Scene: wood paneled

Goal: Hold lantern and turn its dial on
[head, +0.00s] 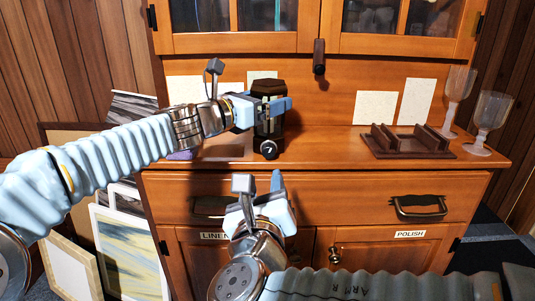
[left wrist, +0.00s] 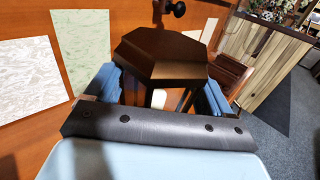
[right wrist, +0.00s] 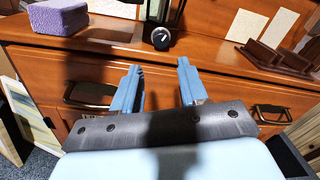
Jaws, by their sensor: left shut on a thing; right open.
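The lantern (head: 268,122) is dark brown with an eight-sided top and stands upright on the cabinet counter. Its round black dial (head: 269,149) with a pale mark is at the front of its base. The dial also shows in the right wrist view (right wrist: 161,39). My left gripper (head: 272,108) is shut on the lantern's upper body from the left. In the left wrist view the lantern's top (left wrist: 165,55) sits between the fingers. My right gripper (head: 262,193) is open and empty, below and in front of the dial, apart from it. It also shows in the right wrist view (right wrist: 160,88).
A brown wooden rack (head: 408,141) stands on the counter to the right, with two glasses (head: 489,118) beyond it. A purple block (right wrist: 58,17) lies left of the lantern. Drawer handles (head: 420,206) stick out below the counter. Framed pictures (head: 128,252) lean at the left.

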